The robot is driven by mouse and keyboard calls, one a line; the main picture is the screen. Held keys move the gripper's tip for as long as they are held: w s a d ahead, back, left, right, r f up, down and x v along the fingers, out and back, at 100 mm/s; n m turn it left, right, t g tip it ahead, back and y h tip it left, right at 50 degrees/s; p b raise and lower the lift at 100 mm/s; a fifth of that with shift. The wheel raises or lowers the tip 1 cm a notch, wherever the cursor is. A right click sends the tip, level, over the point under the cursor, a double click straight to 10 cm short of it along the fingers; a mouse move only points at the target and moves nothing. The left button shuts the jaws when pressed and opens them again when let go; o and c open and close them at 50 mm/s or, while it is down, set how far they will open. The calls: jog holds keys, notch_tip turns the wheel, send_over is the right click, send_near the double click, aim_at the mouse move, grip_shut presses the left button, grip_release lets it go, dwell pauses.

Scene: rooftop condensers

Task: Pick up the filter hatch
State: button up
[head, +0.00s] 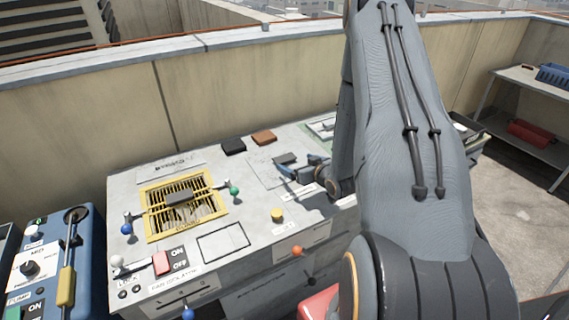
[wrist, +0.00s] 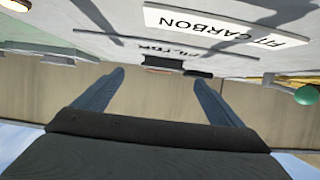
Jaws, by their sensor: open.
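The filter hatch (head: 262,174) appears to be the flat grey outlined panel on the grey bench top, right of the yellow-framed grille. It lies flush and part of it is hidden by my gripper. My gripper (head: 285,164) is low over its right side, with its blue fingers pointing left. In the wrist view the fingers of my gripper (wrist: 158,77) are spread apart with nothing between them. The bench top appears upside down there, with an inverted FILTER label beyond the fingertips. I cannot tell whether a finger touches the hatch.
A black pad (head: 233,146) and a brown pad (head: 264,137) lie behind the hatch. The yellow-framed grille (head: 182,224), a green knob (head: 234,190) and a yellow button (head: 277,215) are nearby. A parapet wall (head: 245,85) runs behind the bench. A shelf (head: 520,78) stands at right.

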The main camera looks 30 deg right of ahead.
aim_at(284, 157)
jog(key=x, duration=0.2)
jog(key=p+x, duration=0.1)
jog(key=x, duration=0.1)
jog(key=p+x, duration=0.1)
jog(key=x, duration=0.1)
jog(key=shift+a, duration=0.35)
jog(key=shift+w+f, duration=0.2)
jog(key=shift+w, duration=0.35)
jog(key=c, duration=1.2)
jog(key=shift+c, duration=1.1)
jog(key=shift+r, duration=0.1)
